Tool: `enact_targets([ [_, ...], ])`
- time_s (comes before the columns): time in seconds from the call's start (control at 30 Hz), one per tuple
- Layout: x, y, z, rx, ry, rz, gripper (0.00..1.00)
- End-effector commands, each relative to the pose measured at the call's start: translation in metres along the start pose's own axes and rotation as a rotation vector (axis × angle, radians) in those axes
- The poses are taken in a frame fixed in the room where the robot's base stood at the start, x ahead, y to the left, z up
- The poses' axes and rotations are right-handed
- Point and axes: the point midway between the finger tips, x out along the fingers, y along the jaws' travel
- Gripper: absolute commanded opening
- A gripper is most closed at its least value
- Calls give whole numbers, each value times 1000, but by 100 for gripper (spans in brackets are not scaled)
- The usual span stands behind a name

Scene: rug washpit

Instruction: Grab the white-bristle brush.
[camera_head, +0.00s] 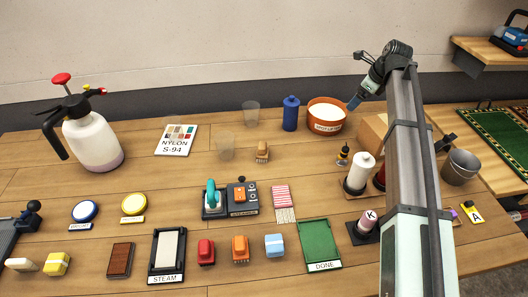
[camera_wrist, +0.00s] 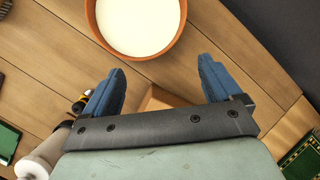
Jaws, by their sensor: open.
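My gripper (camera_head: 355,102) is up at the back right beside the terracotta bowl, its blue fingers apart with nothing between them; the wrist view shows both fingers too (camera_wrist: 160,80). Several brush-like blocks stand on the table: a tan wooden one (camera_head: 262,150) at the middle back, and a red one (camera_head: 206,251), an orange one (camera_head: 240,248) and a light blue one (camera_head: 274,245) at the front. The light blue one looks pale below, but bristle colours are too small to tell surely. My gripper is far from all of them.
The terracotta bowl (camera_head: 326,117) of white stuff also fills the wrist view's top (camera_wrist: 138,50).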

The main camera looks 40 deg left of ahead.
Motion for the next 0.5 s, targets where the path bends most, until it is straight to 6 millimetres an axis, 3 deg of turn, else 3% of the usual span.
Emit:
enact_targets([
  [0.03,4,19,21,-36,14,18,92],
  [0.2,12,75,77,-143,72,71,92],
  [0.5,18,184,159,-329,179,150,92],
])
